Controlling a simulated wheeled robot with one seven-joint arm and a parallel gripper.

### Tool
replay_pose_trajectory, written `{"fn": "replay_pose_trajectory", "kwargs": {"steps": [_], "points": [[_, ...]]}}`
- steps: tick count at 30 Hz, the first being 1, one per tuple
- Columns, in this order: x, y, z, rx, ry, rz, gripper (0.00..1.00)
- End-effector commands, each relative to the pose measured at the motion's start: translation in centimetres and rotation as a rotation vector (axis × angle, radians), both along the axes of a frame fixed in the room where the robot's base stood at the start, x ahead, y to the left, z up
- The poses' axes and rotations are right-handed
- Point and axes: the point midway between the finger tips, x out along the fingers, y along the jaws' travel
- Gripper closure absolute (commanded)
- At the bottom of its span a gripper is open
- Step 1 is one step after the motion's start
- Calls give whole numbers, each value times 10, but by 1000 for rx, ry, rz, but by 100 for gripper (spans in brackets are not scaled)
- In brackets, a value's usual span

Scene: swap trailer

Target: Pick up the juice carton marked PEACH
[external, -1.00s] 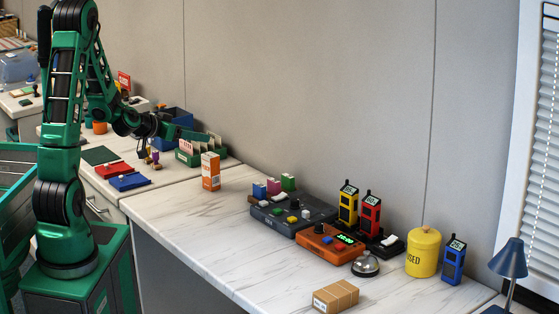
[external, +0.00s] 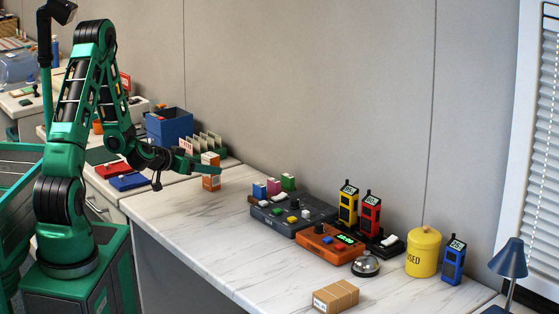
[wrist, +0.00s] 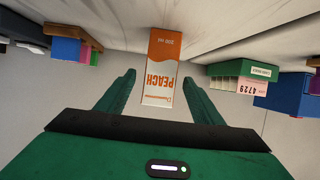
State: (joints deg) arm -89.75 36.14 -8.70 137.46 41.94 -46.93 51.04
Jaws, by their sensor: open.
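The juice carton (wrist: 163,65) is orange and white and reads PEACH, upside down in the wrist view. It stands between the two green fingers of my gripper (wrist: 160,92), with a visible gap on the left side and a smaller one on the right. In the external view the carton (external: 211,183) stands on the marble-patterned counter, partly hidden behind my gripper (external: 188,175). My gripper is open, its fingers reaching along the carton's sides. I cannot tell whether either finger touches it.
A green file holder (wrist: 240,72) and a blue bin (external: 169,123) stand behind and left of the carton. A grey control box (external: 290,215) with coloured blocks lies to its right.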

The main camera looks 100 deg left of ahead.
Motion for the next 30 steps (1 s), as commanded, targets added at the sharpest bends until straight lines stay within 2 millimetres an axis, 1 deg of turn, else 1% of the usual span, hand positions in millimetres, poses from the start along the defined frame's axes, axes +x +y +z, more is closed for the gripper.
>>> {"fn": "replay_pose_trajectory", "kwargs": {"steps": [1,3,6,15,20,21,22,30], "points": [[6,5,-3,3,0,-3,39],[11,12,-6,4,1,-2,39],[16,18,-9,2,1,-3,39],[19,21,-10,3,0,-3,39],[19,21,-10,3,0,-3,77],[19,21,-10,3,0,-3,87],[19,21,-10,3,0,-3,89],[19,21,-9,4,0,-3,89]]}}
